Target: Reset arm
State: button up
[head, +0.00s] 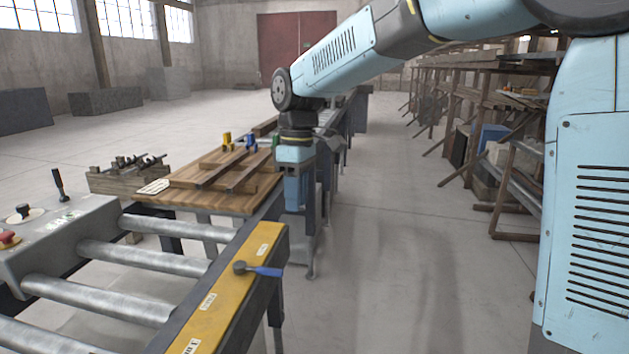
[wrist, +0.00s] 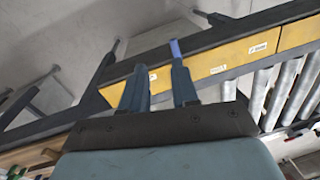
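My gripper (head: 294,203) hangs down beside the near right edge of the wooden worktop in the head view. In the wrist view its two dark fingers (wrist: 159,66) are apart, with nothing visible between them. A lever with a blue handle (head: 268,272) and a round grey head sits on the yellow rail (head: 225,300), nearer to me than the gripper. In the wrist view a blue handle (wrist: 175,48) shows just past the right fingertip; its other end is hidden. I cannot tell from that view whether they touch. No other arm shows.
A roller conveyor (head: 150,262) with a grey control box (head: 55,238) is at the left. A wooden worktop (head: 180,195) holds wooden bars and clamps. A rack of shelves (head: 500,150) stands at the right. The floor (head: 400,240) between is clear.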

jog(key=s+d+m+t, duration=0.2)
jog(key=s+d+m, duration=0.3)
jog(key=d, duration=0.5)
jog(key=s+d+r+m+t, duration=0.1)
jog(key=s+d+m, duration=0.4)
jog(key=d, duration=0.5)
jog(key=s+d+m+t, duration=0.4)
jog(key=s+d, duration=0.3)
jog(key=d, duration=0.3)
jog(key=shift+s+r+m, duration=0.2)
jog(key=shift+s+m, duration=0.1)
jog(key=shift+m, duration=0.1)
